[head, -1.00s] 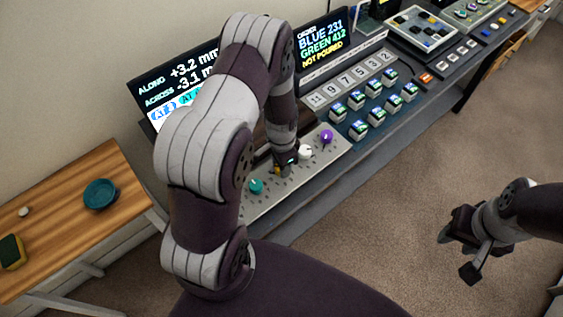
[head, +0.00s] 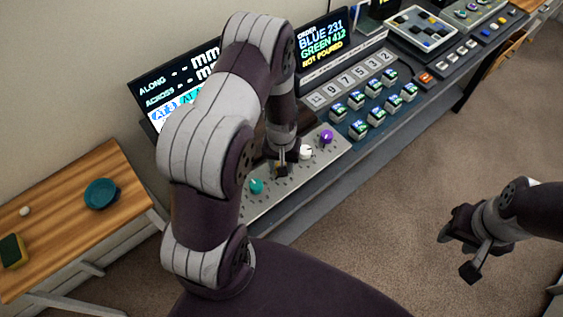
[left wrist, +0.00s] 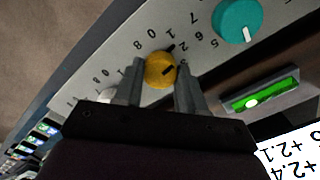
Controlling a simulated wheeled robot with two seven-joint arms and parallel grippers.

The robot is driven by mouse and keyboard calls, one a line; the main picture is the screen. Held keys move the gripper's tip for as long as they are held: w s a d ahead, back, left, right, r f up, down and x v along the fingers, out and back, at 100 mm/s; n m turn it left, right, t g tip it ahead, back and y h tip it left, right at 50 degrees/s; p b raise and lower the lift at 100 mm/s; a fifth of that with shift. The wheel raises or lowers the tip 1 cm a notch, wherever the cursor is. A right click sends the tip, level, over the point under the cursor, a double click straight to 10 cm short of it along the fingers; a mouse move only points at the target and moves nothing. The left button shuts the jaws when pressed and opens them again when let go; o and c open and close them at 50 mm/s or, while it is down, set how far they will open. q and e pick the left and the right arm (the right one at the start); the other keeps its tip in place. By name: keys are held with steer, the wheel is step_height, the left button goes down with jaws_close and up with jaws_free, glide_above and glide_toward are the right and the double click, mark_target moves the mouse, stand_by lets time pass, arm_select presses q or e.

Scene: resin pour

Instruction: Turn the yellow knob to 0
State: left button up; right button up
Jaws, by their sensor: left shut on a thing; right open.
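The yellow knob (left wrist: 155,74) sits on the pale panel (left wrist: 95,50), between the two fingers of my left gripper (left wrist: 160,84) in the left wrist view. The gripper is shut on it. A short dark line marks the knob's face; which printed number it points to I cannot tell. In the head view my left gripper (head: 281,168) reaches down to the panel between the teal knob (head: 256,186) and the white knob (head: 305,152), largely hiding the yellow knob. My right gripper (head: 465,245) is open and empty, over the floor at the right.
The purple knob (head: 326,137) stands beyond the white one. The teal knob (left wrist: 238,20) is close beside my left fingers in the left wrist view, with a green-lit slot (left wrist: 262,92) nearby. Several cubes (head: 375,116) stand farther right. A wooden table (head: 60,215) is at the left.

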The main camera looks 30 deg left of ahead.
arm_select(q)
steer(key=n, duration=0.6)
steer(key=shift+w+r, duration=0.1)
steer(key=shift+w, duration=0.05)
steer(key=n, duration=0.6)
steer(key=shift+n, duration=0.3)
steer(key=o, duration=1.1)
steer(key=shift+c, duration=0.2)
step_height(320, 180, up, 13)
steer(key=b, duration=0.1)
